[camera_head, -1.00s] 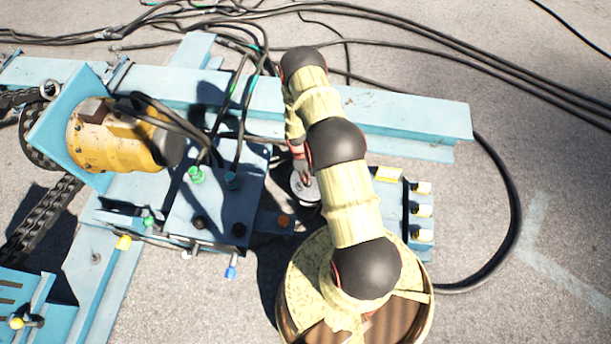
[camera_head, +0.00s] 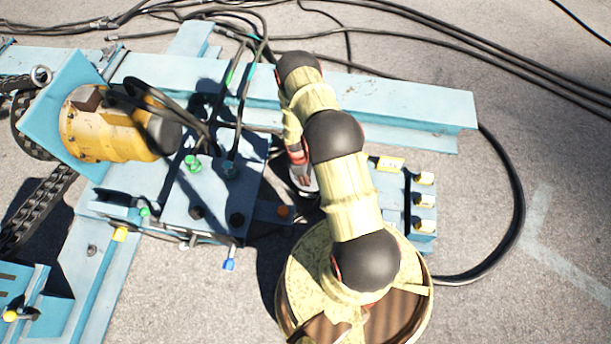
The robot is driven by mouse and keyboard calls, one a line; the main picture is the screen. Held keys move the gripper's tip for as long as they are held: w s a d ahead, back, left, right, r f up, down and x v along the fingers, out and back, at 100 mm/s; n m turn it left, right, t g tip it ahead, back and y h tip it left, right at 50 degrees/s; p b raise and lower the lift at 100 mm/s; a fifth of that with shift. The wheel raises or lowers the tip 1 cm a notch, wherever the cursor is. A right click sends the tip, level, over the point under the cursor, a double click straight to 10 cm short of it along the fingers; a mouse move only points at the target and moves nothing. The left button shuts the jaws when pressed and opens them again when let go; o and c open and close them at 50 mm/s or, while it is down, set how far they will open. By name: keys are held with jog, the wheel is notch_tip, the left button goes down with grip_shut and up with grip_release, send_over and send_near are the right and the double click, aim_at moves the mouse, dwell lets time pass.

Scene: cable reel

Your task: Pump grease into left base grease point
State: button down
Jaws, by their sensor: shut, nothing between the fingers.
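My arm rises from its round base, bends over at the top and reaches down to my gripper (camera_head: 303,180), beside the right edge of the blue machine block (camera_head: 180,215). My gripper is shut; its fingertips are largely hidden. It holds nothing that I can see. A yellow-capped fitting (camera_head: 120,234) sticks out at the lower left of the block, and a blue-tipped one (camera_head: 229,264) hangs at its front. An orange-brown round spot (camera_head: 283,212) lies just below my gripper. I cannot tell which fitting is the left base grease point. No grease pump is clearly recognisable.
A yellow motor (camera_head: 105,125) and chain (camera_head: 38,205) stand at the left. A long blue beam (camera_head: 410,105) runs behind my arm. A blue block with several yellow-capped fittings (camera_head: 424,200) is to the right. Black hoses (camera_head: 515,190) loop around it. Open pavement (camera_head: 560,230) lies further right.

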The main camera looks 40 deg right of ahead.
jog(key=w+b+x, duration=0.1)
jog(key=b+x, duration=0.3)
jog(key=x, duration=0.4)
jog(key=shift+a+f, duration=0.25)
jog(key=shift+a, duration=0.15)
jog(key=shift+w, duration=0.2)
jog(key=s+a+r+p, duration=0.3)
jog(key=a+r+p, duration=0.2)
jog(key=r, duration=0.6)
jog(key=shift+s+a+r, duration=0.15)
jog(key=shift+a+r, duration=0.25)
jog(key=shift+a, duration=0.6)
dwell(0.6)
